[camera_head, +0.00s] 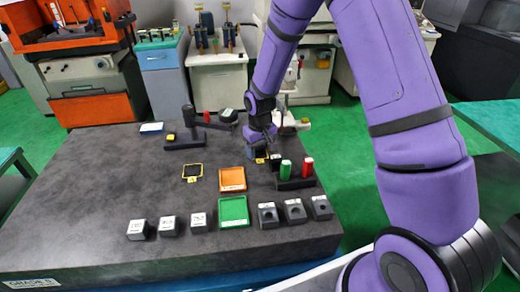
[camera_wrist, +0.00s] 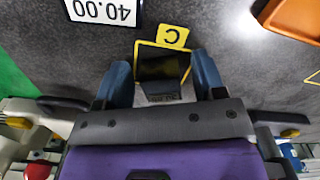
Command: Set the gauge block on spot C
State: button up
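Spot C (camera_wrist: 171,37) is a yellow-outlined square with a yellow "C" tag, lying on the dark table top. What looks like the gauge block (camera_wrist: 163,67), dark and glossy with a paler near end, is within the outline between my fingers. My gripper (camera_wrist: 162,80) has two blue fingers, one on each side of the block. They look apart from it, with slim gaps and yellow outline showing beside it. In the head view my gripper (camera_head: 258,152) is low over the table behind the orange tray; the block there is mostly hidden.
A rack with green and red pieces (camera_head: 295,175) stands close on the right. The orange tray (camera_head: 232,179) and green tray (camera_head: 233,212) are nearer. Another yellow-outlined square (camera_head: 192,171) is at left. Several grey blocks line the front. A black stand (camera_head: 190,125) is behind.

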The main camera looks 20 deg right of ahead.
notch_tip(320, 180, up, 11)
notch_tip(320, 180, up, 11)
jog(key=t, duration=0.1)
send_over(260, 148)
jog(key=s+d, duration=0.2)
jog(key=s, duration=0.4)
jog(key=s+d+r+t, duration=0.1)
jog(key=s+r, duration=0.3)
jog(key=s, duration=0.4)
jog(key=s+d+r+m+t, duration=0.1)
jog(key=s+r, duration=0.3)
jog(key=s, duration=0.5)
jog(key=s+d+r+m+t, duration=0.1)
jog(key=s+d+r+t, duration=0.1)
jog(key=s+r, duration=0.3)
jog(key=s, duration=0.3)
jog(key=shift+s+d, duration=0.3)
